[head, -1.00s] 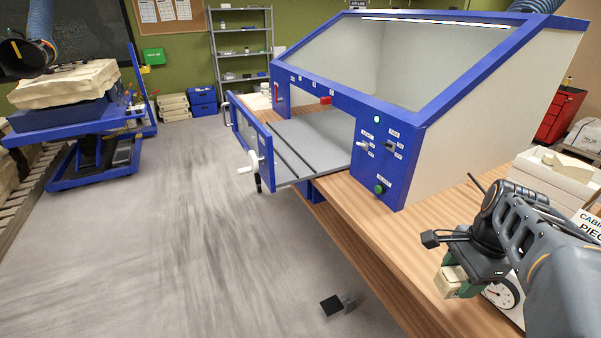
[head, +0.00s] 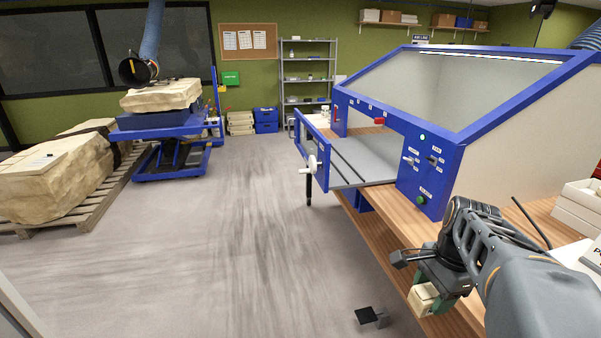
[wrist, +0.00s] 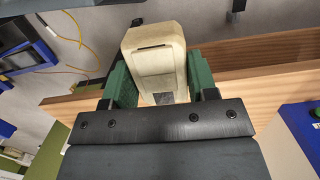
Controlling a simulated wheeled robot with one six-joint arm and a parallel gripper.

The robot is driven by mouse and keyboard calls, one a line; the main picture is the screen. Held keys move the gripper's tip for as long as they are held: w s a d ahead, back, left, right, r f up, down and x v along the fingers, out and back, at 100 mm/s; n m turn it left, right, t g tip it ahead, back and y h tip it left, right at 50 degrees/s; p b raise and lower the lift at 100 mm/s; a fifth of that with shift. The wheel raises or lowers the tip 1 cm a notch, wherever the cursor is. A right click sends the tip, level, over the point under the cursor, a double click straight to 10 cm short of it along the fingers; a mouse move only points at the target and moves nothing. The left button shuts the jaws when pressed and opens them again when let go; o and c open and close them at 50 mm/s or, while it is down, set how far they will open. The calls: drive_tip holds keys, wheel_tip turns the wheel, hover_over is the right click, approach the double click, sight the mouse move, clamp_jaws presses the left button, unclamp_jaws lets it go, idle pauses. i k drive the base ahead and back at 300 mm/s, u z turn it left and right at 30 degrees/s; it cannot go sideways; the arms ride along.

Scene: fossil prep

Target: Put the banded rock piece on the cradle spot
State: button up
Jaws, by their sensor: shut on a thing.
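My gripper (head: 436,298) is at the lower right of the head view, by the front edge of the wooden bench (head: 392,215). I cannot tell clearly whether these are bands. I cannot make out the cradle spot in either view.
A blue-framed cabinet (head: 432,172) stands on the bench, its side door (head: 312,150) swung open and its grey tray floor (head: 365,165) showing. A blue lift cart (head: 165,138) and a pallet with a large pale block (head: 50,185) stand left. The middle floor is clear.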

sight(344, 170)
drive_tip(key=u, duration=1.15)
drive_tip(key=i, duration=2.75)
drive_tip(key=z, duration=2.35)
drive_tip(key=i, duration=1)
